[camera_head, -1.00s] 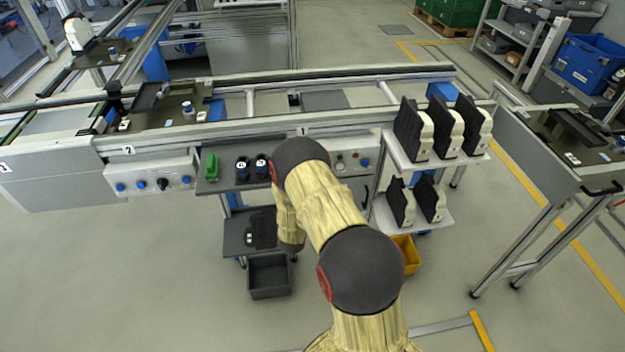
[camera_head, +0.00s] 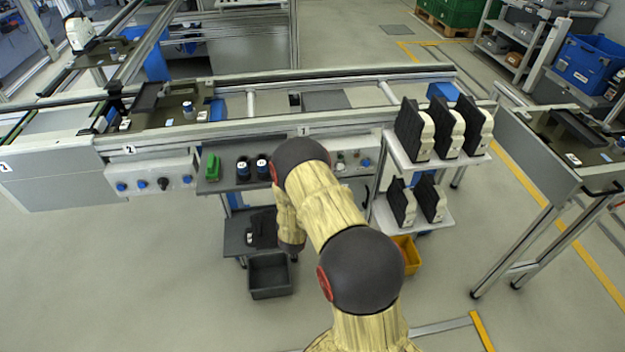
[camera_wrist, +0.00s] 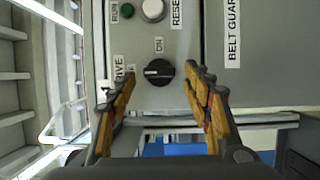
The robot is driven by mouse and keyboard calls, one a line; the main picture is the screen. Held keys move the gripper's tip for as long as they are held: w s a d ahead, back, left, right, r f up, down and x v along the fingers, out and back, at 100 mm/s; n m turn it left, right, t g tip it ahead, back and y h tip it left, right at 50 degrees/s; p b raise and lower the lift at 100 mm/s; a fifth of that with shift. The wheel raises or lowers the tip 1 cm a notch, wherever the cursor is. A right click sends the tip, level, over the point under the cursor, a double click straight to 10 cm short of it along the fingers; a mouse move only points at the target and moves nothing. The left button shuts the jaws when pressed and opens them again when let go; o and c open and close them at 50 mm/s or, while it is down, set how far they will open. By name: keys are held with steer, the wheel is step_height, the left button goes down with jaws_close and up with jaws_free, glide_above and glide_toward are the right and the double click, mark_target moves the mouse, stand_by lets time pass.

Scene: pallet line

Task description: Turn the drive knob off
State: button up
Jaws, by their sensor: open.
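The black drive knob (camera_wrist: 158,72) is on a grey control panel (camera_wrist: 185,95) in the wrist view. Its white mark lies on the left side, roughly horizontal. An ON label (camera_wrist: 158,45) is above it. A DRIVE label (camera_wrist: 119,70) and a small label left of the knob are partly hidden by my left finger. My gripper (camera_wrist: 159,84) is open, with one finger on each side of the knob and clear space between. I cannot tell how far the fingertips are from the panel. In the head view my arm hides the gripper and the knob.
Above the knob are a green RUN button (camera_wrist: 127,10) and a white RESET button (camera_wrist: 153,9). A BELT GUARD label (camera_wrist: 233,35) is on the right. A shelf with black-and-white parts (camera_head: 412,130) stands right of my arm. A small shelf (camera_head: 222,183) is left of it.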

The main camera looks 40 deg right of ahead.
steer(key=v, duration=1.2)
stand_by(0.4)
